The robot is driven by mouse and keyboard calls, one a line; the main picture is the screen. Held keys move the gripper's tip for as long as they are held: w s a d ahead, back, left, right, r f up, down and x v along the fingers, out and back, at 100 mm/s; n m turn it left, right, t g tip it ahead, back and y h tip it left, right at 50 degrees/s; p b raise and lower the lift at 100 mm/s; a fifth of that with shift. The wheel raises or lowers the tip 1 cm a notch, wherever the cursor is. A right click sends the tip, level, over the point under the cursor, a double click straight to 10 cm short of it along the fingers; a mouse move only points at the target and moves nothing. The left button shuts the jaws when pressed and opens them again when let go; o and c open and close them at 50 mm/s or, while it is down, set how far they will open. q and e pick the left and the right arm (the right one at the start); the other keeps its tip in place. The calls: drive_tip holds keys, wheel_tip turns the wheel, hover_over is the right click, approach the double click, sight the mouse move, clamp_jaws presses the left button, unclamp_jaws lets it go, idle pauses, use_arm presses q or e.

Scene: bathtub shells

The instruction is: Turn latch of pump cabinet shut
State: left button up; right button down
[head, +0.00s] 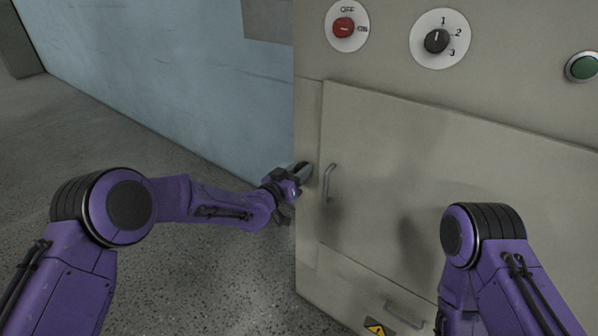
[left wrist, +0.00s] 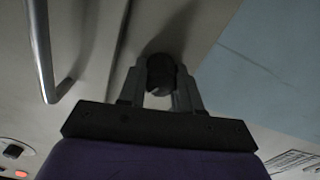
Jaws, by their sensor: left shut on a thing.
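The pump cabinet (head: 460,150) is a beige box with a closed-looking door (head: 400,180) on its front. My left gripper (head: 300,175) is at the cabinet's left front edge, just left of the door's bar handle (head: 328,183). In the left wrist view, my left gripper (left wrist: 160,92) has its two fingers on either side of a dark round knob, the latch (left wrist: 160,70), and is shut on it. The latch's turn angle cannot be told. In the head view the gripper hides most of the latch. My right arm shows at the lower right, but its gripper is out of view.
Above the door are a red switch (head: 344,27), a dark dial (head: 436,40) and a green button (head: 583,67). A lower handle (head: 404,315) and a yellow warning sign (head: 376,328) are below. A blue wall (head: 170,70) stands behind; the floor at left is clear.

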use_arm(q)
drive_tip(key=n, duration=0.5)
drive_tip(key=shift+w+a+r, duration=0.1)
drive_tip(key=shift+w+r, duration=0.05)
drive_tip(key=shift+r, duration=0.05)
idle(0.4)
drive_tip(key=o, duration=1)
drive_tip(key=shift+o, duration=0.2)
drive_tip(key=shift+f, duration=0.1)
drive_tip(key=v, duration=1)
drive_tip(key=shift+s+a+b, duration=0.15)
drive_tip(key=shift+s+b, duration=0.05)
drive_tip(key=shift+b, duration=0.1)
